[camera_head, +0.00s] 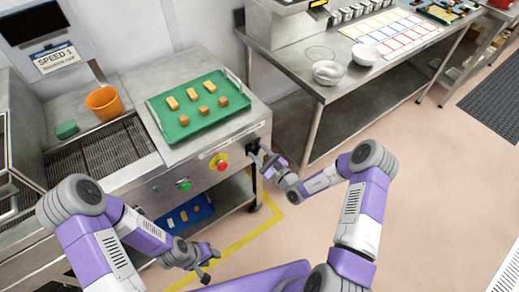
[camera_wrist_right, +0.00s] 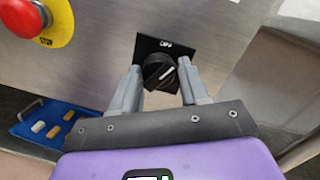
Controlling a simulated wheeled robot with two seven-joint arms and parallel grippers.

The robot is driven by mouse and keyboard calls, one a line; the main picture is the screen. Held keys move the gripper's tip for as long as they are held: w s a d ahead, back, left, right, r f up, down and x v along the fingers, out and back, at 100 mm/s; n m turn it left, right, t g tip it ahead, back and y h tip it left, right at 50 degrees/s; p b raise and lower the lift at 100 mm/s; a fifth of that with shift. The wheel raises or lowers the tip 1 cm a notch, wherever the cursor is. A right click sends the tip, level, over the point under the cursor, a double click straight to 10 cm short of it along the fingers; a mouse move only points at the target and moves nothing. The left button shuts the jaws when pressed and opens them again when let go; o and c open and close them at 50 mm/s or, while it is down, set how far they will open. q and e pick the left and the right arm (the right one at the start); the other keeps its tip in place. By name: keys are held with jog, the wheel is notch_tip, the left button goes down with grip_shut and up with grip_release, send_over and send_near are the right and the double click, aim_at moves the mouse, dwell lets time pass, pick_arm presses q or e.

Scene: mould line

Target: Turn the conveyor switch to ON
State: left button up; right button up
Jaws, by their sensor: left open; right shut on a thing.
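The conveyor switch is a black rotary knob (camera_wrist_right: 158,72) on a black square plate with a small white label, on the steel front panel. Its white pointer mark slants up to the right; the label is too small to read. My right gripper (camera_wrist_right: 160,76) has one finger on each side of the knob and is shut on it. In the head view the right gripper (camera_head: 257,155) is at the right end of the machine front, where it largely hides the switch. My left gripper (camera_head: 208,264) is open and empty, low in front of the machine.
A red stop button (camera_head: 221,163) on yellow and a green button (camera_head: 184,184) sit left of the switch. A green tray (camera_head: 158,118) with several tan blocks lies on top. A blue tray (camera_head: 163,228) is on the shelf below. A steel table (camera_head: 290,62) stands at right.

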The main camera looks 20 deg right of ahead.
jog(key=m+p, duration=0.2)
jog(key=m, duration=0.2)
jog(key=m+p, duration=0.2)
jog(key=m, duration=0.2)
jog(key=m+t+h+p, duration=0.1)
jog(key=m+p, duration=0.1)
jog(key=m, duration=0.2)
jog(key=shift+s+a+f+m, duration=0.15)
jog(key=shift+a+f+m, duration=0.15)
jog(key=shift+a+m, duration=0.1)
jog(key=o, duration=0.9)
jog(key=shift+o, duration=0.3)
jog(key=shift+r, duration=0.1)
jog(key=shift+d, duration=0.1)
jog(key=shift+d, duration=0.1)
